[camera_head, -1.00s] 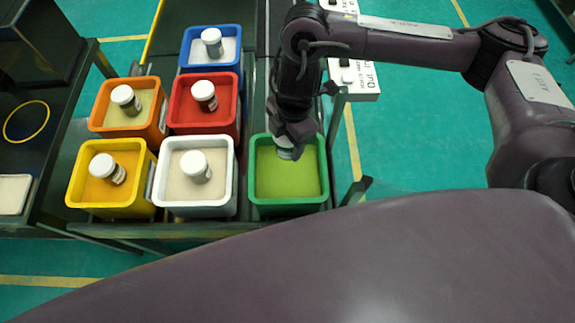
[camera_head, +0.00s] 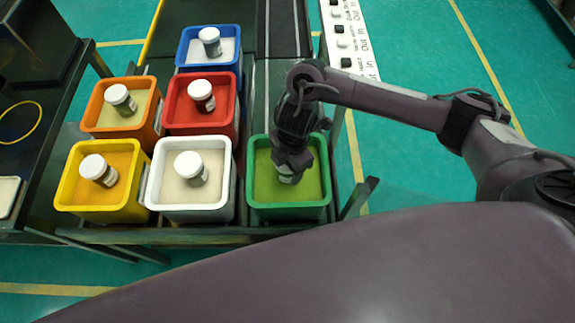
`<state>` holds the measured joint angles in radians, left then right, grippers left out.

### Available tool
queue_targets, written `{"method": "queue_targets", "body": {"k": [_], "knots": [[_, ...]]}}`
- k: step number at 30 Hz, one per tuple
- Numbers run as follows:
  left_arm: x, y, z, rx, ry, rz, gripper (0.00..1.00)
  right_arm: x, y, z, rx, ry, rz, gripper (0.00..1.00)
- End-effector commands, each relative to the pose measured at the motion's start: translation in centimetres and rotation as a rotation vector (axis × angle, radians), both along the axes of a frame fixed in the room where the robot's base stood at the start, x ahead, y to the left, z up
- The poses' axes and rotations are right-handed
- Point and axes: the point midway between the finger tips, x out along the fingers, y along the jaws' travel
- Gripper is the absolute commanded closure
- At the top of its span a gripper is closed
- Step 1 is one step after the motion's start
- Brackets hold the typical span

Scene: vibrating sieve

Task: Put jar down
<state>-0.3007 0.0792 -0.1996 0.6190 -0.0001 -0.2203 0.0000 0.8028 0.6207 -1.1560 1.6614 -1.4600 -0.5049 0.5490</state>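A jar (camera_head: 287,178), mostly hidden, shows its pale lower part just under my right gripper (camera_head: 288,165). The gripper points down into the green bin (camera_head: 290,213) and appears closed around the jar. The jar is over the middle of the bin's green contents; I cannot tell whether it touches them. My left gripper is not in view.
White-lidded jars stand in the blue (camera_head: 186,50), orange (camera_head: 92,125), red (camera_head: 172,125), yellow (camera_head: 70,203) and white (camera_head: 155,200) bins to the left. A white board (camera_head: 362,65) with printed labels lies behind my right arm. Green floor is open at right.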

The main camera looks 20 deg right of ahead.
Motion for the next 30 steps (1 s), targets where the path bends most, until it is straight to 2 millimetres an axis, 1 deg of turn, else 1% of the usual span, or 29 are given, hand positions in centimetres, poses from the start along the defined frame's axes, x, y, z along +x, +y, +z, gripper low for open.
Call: {"method": "queue_targets", "body": {"k": [5,6,10,11,19,22,26,30], "knots": [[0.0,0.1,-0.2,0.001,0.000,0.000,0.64,0.0,0.0,-0.3,0.000,0.000,0.000,0.68],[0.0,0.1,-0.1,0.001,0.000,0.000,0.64,0.0,0.0,-0.3,0.000,0.000,0.000,0.41],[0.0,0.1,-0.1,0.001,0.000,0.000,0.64,0.0,0.0,-0.3,0.000,0.001,0.000,0.23],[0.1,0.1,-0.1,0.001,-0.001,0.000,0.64,0.0,0.0,-0.3,0.000,0.000,0.000,0.21],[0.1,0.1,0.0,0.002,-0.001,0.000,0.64,0.0,0.0,-0.2,0.000,0.000,0.000,0.21],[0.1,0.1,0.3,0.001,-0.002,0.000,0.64,0.1,-0.1,0.6,0.001,-0.002,0.001,0.21],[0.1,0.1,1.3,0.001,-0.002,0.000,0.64,0.3,-0.3,2.9,0.000,-0.006,0.002,0.21],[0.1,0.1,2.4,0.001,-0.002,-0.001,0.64,0.4,-0.7,6.1,-0.002,-0.007,0.002,0.21]]}}
